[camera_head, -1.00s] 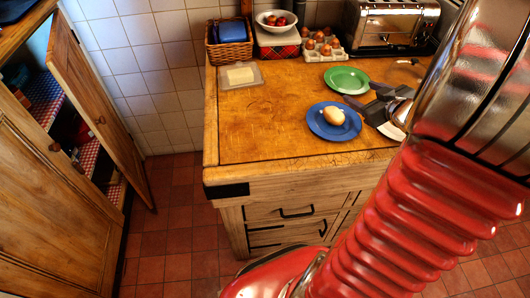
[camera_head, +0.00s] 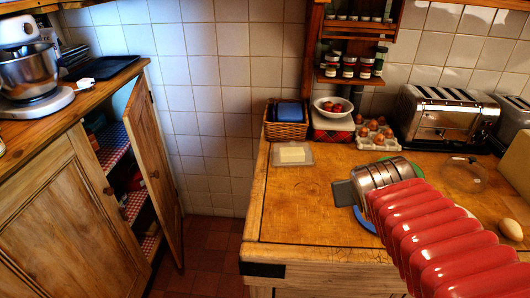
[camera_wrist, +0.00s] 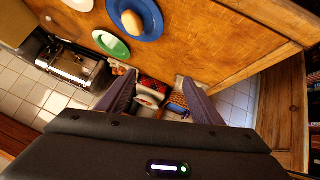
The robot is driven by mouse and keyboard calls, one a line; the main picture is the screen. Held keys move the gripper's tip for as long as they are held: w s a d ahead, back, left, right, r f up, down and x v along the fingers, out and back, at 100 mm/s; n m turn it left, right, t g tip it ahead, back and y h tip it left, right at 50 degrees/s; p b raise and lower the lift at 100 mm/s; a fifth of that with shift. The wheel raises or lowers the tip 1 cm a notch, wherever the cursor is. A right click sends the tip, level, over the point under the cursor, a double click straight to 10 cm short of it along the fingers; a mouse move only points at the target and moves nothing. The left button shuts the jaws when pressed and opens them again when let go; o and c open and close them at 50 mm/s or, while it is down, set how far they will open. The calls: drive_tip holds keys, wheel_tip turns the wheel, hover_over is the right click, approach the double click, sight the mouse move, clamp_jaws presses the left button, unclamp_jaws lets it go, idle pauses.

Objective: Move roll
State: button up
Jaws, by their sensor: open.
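The roll (camera_wrist: 132,22) is pale brown and lies on a blue plate (camera_wrist: 152,30) in the wrist view. In the head view my arm hides the roll, and only a strip of the blue plate (camera_head: 364,220) shows. My gripper (camera_head: 345,194) is over the wooden worktop, in front of the plates. In the wrist view its two dark fingers (camera_wrist: 158,95) are spread apart with nothing held between them. The roll is outside the fingers, near the top of that view.
A green plate (camera_wrist: 111,43), toaster (camera_head: 449,113), egg carton (camera_head: 376,137), wicker basket (camera_head: 286,128) and butter dish (camera_head: 292,155) share the worktop. An egg-shaped item (camera_head: 511,229) lies at right. A cupboard door (camera_head: 150,170) stands open at left. The worktop's front left is clear.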

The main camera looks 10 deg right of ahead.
drive_tip(key=s+a+f+g+y, duration=0.1)
drive_tip(key=s+a+y, duration=0.1)
drive_tip(key=s+a, duration=0.3)
drive_tip(key=s+a+f+n+g+y, duration=0.1)
drive_tip(key=s+a, duration=0.3)
drive_tip(key=a, duration=0.6)
drive_tip(key=shift+s+a+n+g+y, duration=0.3)
drive_tip(key=shift+s+y, duration=0.1)
drive_tip(key=shift+y, duration=0.4)
drive_tip(key=shift+d, duration=0.1)
drive_tip(key=shift+c, duration=0.4)
